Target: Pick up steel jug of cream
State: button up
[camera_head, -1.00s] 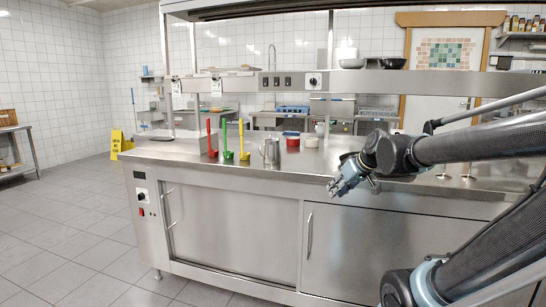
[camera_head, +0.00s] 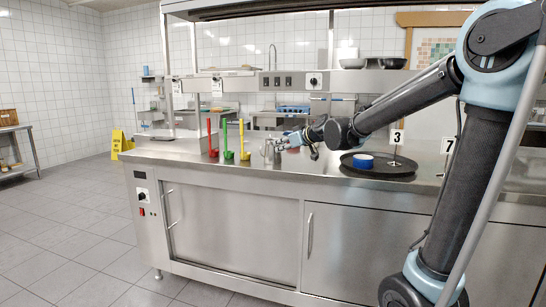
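The steel jug (camera_head: 267,150) stands upright on the steel counter (camera_head: 255,165), right of the green and yellow ladles. My gripper (camera_head: 279,143) is at the jug's right side, close to its upper part. It covers part of the jug. The fingers are too small and blend with the steel, so I cannot tell whether they touch the jug or how far they are open.
A red ladle (camera_head: 210,140), a green ladle (camera_head: 226,142) and a yellow ladle (camera_head: 243,142) stand just left of the jug. A round black tray (camera_head: 395,176) with a blue-sided pot (camera_head: 363,161) and a number 3 sign (camera_head: 397,137) lies to the right. A shelf (camera_head: 300,82) runs above the counter.

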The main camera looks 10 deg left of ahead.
aim_at(270, 152)
jog(key=shift+x, duration=7.05)
jog(key=shift+w, duration=0.1)
grip_shut()
